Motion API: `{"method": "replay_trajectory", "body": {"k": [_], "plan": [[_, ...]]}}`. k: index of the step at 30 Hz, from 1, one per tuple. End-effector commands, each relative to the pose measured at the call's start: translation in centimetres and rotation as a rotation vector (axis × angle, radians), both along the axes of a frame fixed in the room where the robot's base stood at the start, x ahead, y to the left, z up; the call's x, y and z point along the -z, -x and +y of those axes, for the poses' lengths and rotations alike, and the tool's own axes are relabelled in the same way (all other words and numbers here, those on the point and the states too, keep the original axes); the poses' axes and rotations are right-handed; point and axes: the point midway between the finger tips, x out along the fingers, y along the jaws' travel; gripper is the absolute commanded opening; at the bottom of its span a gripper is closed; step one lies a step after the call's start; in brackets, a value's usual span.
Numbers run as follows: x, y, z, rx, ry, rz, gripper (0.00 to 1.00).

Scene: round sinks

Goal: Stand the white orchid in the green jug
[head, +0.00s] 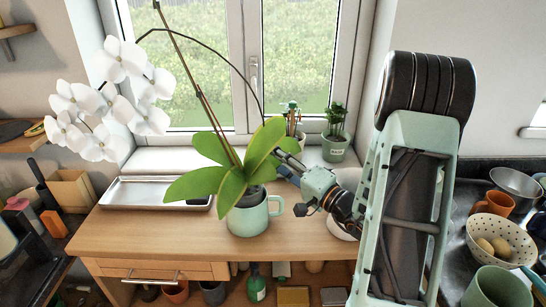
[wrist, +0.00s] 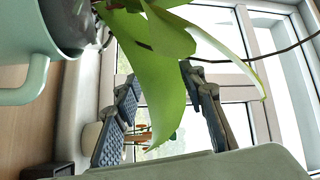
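The white orchid (head: 230,185) stands upright in the green jug (head: 248,217) on the wooden worktop. Its dark base sits in the jug's mouth, its broad leaves spread over the rim, and its white flowers (head: 108,98) hang at the upper left. The jug's handle points right. My gripper (head: 282,166) is just right of the orchid's leaves, above the handle. In the wrist view, my gripper's two fingers (wrist: 162,82) are apart, with a leaf (wrist: 165,105) showing between them. The jug (wrist: 25,45) fills the upper left there. Whether a finger touches the leaf I cannot tell.
A metal tray (head: 150,192) lies left of the jug. Small potted plants (head: 336,135) stand on the windowsill behind. A white round dish (head: 343,229) is partly hidden behind my arm. A colander (head: 500,241) and bowls crowd the right counter. The worktop front is clear.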

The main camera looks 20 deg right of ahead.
Motion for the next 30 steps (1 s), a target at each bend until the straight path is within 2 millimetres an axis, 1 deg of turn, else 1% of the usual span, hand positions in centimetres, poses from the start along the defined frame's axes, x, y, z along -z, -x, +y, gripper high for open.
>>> {"method": "replay_trajectory", "body": {"k": [5, 9, 12, 15, 18, 21, 30], "plan": [[0.4, 3.0, -1.7, 0.006, -0.002, 0.002, 0.38], [0.8, 5.7, -3.1, 0.007, -0.001, 0.002, 0.38], [1.0, 7.4, -3.8, 0.006, -0.003, 0.0, 0.38], [1.2, 8.7, -4.5, 0.005, -0.002, -0.001, 0.38], [1.3, 9.5, -4.8, 0.003, -0.001, -0.002, 0.38], [1.3, 9.8, -4.9, 0.001, -0.002, -0.003, 0.38], [1.3, 9.9, -4.9, 0.0, -0.001, -0.003, 0.38]]}}
